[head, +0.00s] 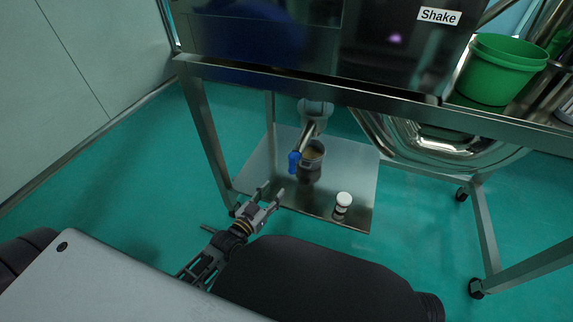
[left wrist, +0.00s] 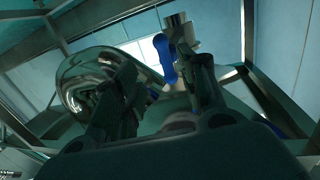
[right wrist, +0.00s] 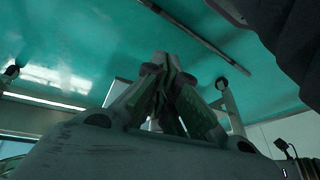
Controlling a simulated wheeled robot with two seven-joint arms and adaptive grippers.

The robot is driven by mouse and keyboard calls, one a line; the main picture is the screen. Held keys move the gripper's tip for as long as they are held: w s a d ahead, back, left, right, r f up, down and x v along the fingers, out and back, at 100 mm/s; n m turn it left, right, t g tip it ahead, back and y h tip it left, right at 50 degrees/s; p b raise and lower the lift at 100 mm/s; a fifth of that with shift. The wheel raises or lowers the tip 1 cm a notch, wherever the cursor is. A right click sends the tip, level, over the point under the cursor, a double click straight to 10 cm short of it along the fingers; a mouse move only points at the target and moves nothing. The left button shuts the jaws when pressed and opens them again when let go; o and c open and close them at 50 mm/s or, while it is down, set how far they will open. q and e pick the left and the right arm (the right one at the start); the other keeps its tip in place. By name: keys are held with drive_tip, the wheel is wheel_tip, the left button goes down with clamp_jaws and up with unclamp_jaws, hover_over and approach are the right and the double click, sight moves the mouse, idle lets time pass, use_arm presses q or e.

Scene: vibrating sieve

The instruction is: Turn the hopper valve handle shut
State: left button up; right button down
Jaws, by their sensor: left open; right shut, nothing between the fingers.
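The blue valve handle (head: 294,162) hangs below the metal hopper outlet (head: 316,108), under the table frame. It also shows in the left wrist view (left wrist: 164,58), beyond the fingers and close to the right-hand finger in the picture. My left gripper (head: 271,191) is open, below and to the left of the handle in the head view, with a gap between them. A dark cup (head: 311,166) with light brown contents stands beside the handle, under the outlet. My right gripper (right wrist: 165,62) is shut and empty in the right wrist view; it is not visible in the head view.
A steel lower shelf (head: 262,160) bears the cup and a small white-capped jar (head: 342,204). The table frame's front beam (head: 300,80) and left leg (head: 207,135) bound the space. A green bucket (head: 497,72) stands at upper right. The floor at left is clear.

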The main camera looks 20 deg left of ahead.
use_arm(q)
drive_tip(key=shift+w+a+r+t+b, duration=0.1)
drive_tip(key=shift+r+t+b, duration=0.3)
drive_tip(key=shift+r, duration=1.1)
use_arm(e)
drive_tip(key=shift+w+a+r, duration=0.1)
drive_tip(key=shift+a+r, duration=0.15)
drive_tip(key=shift+r, duration=0.3)
drive_tip(key=shift+w+a+r, duration=0.1)
drive_tip(key=shift+a+r, duration=0.15)
drive_tip(key=shift+r, duration=0.25)
use_arm(q)
drive_tip(key=shift+w, duration=0.1)
drive_tip(key=b, duration=0.2)
approach(290, 164)
drive_tip(key=shift+a+x, duration=0.35)
drive_tip(key=shift+x, duration=1.2)
drive_tip(key=shift+d+b+x, duration=0.2)
drive_tip(key=shift+x, duration=0.75)
drive_tip(key=shift+d+b+x, duration=0.2)
drive_tip(key=shift+d+x, duration=0.05)
drive_tip(key=shift+x, duration=0.65)
drive_tip(key=shift+b+x, duration=0.4)
drive_tip(key=shift+x, duration=1.65)
use_arm(e)
wheel_tip(290, 164, down, 9)
drive_tip(key=a+t+y, duration=0.1)
drive_tip(key=a, duration=0.1)
drive_tip(key=shift+w+m+t+y, duration=0.3)
drive_tip(key=shift+w, duration=0.05)
